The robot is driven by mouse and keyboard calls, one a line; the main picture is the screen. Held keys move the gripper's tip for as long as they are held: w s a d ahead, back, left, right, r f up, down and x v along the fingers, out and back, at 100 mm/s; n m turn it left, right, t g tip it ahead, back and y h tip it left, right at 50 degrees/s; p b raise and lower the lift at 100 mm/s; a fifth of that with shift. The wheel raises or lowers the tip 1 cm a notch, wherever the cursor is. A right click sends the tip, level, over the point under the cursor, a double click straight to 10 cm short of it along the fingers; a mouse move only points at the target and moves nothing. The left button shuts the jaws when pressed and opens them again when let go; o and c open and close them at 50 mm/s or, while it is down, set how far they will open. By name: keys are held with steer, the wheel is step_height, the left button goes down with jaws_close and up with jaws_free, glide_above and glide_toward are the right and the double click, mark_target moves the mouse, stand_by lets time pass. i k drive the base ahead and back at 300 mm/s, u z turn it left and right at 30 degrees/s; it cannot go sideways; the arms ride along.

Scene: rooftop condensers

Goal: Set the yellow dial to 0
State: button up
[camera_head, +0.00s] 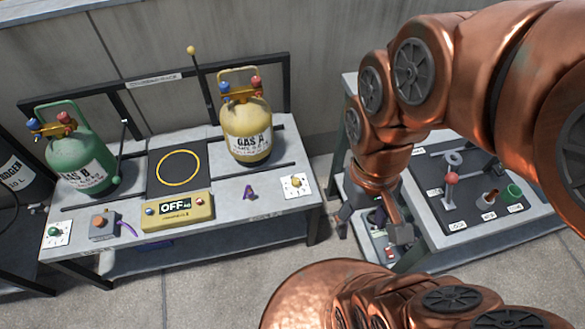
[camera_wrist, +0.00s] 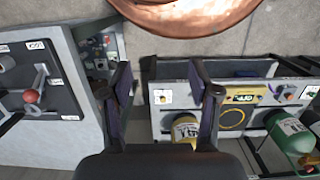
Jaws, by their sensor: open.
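The yellow dial (camera_head: 296,183) sits on a white square plate at the right front corner of the left bench. Its markings are too small to read. In the wrist view the yellow dial (camera_wrist: 162,98) shows on its small white plate, between my two fingers and beyond them. My gripper (camera_wrist: 158,80) is open and empty, with dark fingers spread apart. In the head view it hangs in the gap between the two benches, right of the dial and apart from it, partly hidden by my wrist.
The left bench (camera_head: 110,235) also carries a yellow gas cylinder (camera_head: 247,130), a green cylinder (camera_head: 80,160), a yellow OFF display box (camera_head: 178,211), a purple part (camera_head: 249,192) and a green dial (camera_head: 54,231). The right bench (camera_head: 430,225) holds a red-knobbed lever (camera_head: 451,180). A wall stands behind.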

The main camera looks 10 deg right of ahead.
mark_target(295, 182)
steer(key=k, duration=1.3)
steer(key=u, duration=0.6)
steer(key=i, duration=1.75)
steer(key=z, duration=0.45)
